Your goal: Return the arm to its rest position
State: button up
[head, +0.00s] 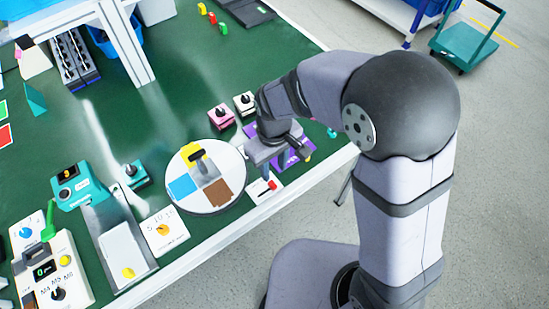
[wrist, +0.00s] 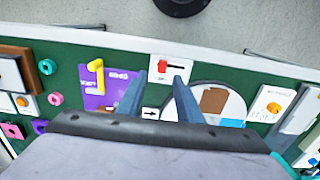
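My gripper (head: 272,155) is over the front edge of the green table, above the purple panel (head: 290,150) and beside the round white plate. In the wrist view my gripper (wrist: 160,77) points down with its two blue-grey fingers apart and nothing between them. A white plate with a yellow-orange knob (head: 163,228) and printed numbers lies near the table's front edge; it also shows at the right of the wrist view (wrist: 272,104). Boxes with black knobs, one pink (head: 221,118) and one white (head: 245,105), stand behind my gripper.
A round white plate (head: 232,188) with coloured patches is left of my gripper. A white plate with a red slider (head: 268,186) lies close by at the table edge. Teal and white devices (head: 76,187) crowd the left. The green table (head: 200,75) has bare room toward the back.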

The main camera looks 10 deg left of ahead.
jog(key=s+d+f+m+g+h, duration=0.1)
jog(key=s+d+f, duration=0.1)
jog(key=s+d, duration=0.25)
jog(key=s+d+r+m, duration=0.1)
jog(key=d+r+m, duration=0.2)
jog(key=d, duration=0.5)
jog(key=s+d+r+m+t+y, duration=0.1)
jog(key=d+r+m, duration=0.2)
jog(key=d, duration=0.6)
jog(key=shift+m, duration=1)
jog(key=shift+a+f, duration=0.1)
dwell(1.3)
